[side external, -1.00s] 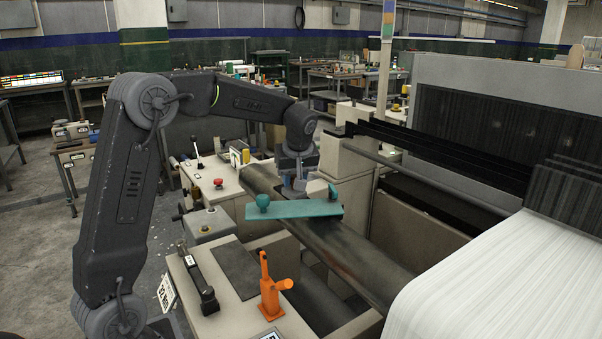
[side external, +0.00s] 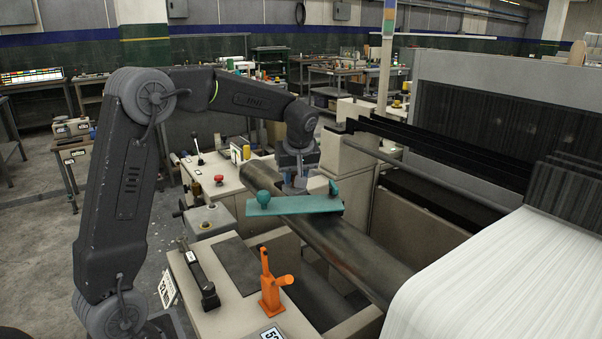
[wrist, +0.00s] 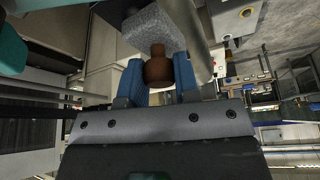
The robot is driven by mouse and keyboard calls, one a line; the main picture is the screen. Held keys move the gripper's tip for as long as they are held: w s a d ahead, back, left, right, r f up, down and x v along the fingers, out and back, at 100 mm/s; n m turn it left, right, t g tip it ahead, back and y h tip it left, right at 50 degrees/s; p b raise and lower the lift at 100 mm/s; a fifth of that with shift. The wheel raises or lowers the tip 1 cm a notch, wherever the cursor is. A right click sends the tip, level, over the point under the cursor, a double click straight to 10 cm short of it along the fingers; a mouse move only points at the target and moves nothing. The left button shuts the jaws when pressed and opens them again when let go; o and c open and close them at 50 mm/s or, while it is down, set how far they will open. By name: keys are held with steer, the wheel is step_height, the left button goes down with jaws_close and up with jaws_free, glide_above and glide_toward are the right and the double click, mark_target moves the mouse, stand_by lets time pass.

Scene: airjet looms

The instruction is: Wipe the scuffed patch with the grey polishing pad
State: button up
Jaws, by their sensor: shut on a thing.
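My gripper (wrist: 158,78) is shut on the brown knob (wrist: 158,68) of the grey polishing pad (wrist: 160,27), one blue finger on each side. The pad is a speckled grey block beyond the fingertips. In the side view my gripper (side external: 295,182) is low over the dark roller (side external: 345,243), behind the teal bar. The pad is hidden there, so I cannot tell whether it touches the roller. I cannot make out the scuffed patch clearly in either view.
The teal bar (side external: 300,205) with its round knobs lies across the roller, close in front of my gripper. An orange lever tool (side external: 270,283) and a black-handled tool (side external: 202,277) are on the near machine top. White fabric (side external: 500,275) fills the right.

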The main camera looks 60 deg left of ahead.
steer(key=shift+s, duration=0.55)
steer(key=w, duration=0.4)
steer(key=shift+w, duration=0.1)
step_height(320, 180, up, 8)
stand_by(0.5)
